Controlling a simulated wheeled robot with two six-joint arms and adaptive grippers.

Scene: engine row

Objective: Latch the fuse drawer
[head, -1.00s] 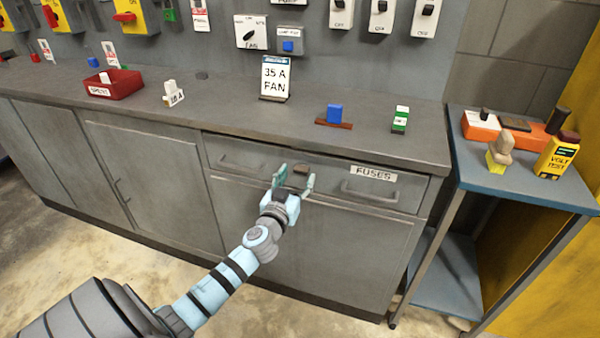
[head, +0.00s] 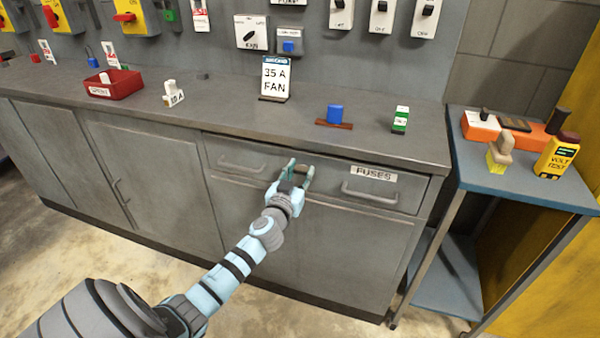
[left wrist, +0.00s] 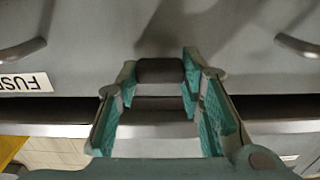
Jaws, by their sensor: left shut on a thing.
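The fuse drawer (head: 410,193) is the grey drawer front under the counter, with a white FUSES label (head: 373,173) and a bar handle; part of the label also shows upside down in the left wrist view (left wrist: 24,82). A small dark latch (left wrist: 160,72) sits on the front between two bar handles. My left gripper (head: 296,175) is at this latch, its teal fingers on both sides and shut on it. In the left wrist view the fingers (left wrist: 160,85) flank the dark block. The fingers mostly hide the latch in the head view. My right gripper is not in view.
The counter (head: 230,108) above holds a red tray (head: 115,86), a 35 A FAN sign (head: 275,76), a blue block (head: 334,113) and a green-and-white block (head: 400,120). A blue side table (head: 520,182) stands at the right. The floor in front is clear.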

